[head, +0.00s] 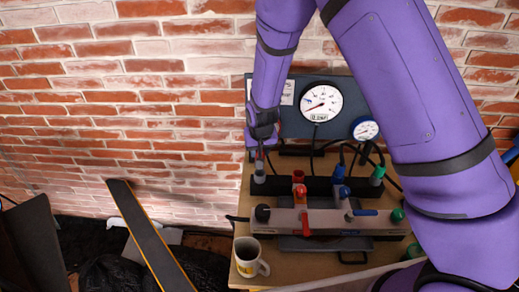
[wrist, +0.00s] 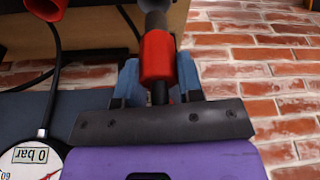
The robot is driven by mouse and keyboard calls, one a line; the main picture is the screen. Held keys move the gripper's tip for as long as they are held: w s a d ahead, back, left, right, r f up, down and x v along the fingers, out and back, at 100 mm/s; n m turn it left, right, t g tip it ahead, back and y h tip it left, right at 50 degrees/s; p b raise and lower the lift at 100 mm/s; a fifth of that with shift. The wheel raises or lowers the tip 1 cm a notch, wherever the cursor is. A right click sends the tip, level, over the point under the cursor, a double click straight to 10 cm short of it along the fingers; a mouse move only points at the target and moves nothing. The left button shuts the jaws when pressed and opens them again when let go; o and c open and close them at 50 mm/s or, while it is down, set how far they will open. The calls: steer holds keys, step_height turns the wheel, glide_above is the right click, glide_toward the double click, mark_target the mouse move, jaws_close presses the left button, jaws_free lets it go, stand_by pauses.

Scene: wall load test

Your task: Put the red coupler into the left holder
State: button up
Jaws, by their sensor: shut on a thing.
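My gripper (head: 263,124) is at the left end of the bench, above the leftmost, grey holder (head: 259,168). In the wrist view, my gripper's blue fingers (wrist: 158,84) are shut around the red coupler (wrist: 157,57). A dark grey cylindrical part (wrist: 155,16) lies in line with the coupler's far end. I cannot tell whether it is part of the coupler or the holder, or how far the coupler is in. In the head view the coupler is mostly hidden by my gripper. A red holder (head: 299,177) stands just right of the grey one and looks empty.
Blue (head: 338,173) and green (head: 377,175) fittings stand further right, with black hoses behind. A metal manifold (head: 325,222) with a red lever lies in front. Gauges (head: 321,103) hang on the dark panel. A mug (head: 249,258) stands at the bench's front left.

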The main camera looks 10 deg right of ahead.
steer(key=shift+f, duration=3)
stand_by(2.2)
steer(key=o, duration=1.5)
steer(key=shift+r, duration=0.1)
steer(key=shift+r, duration=3.95)
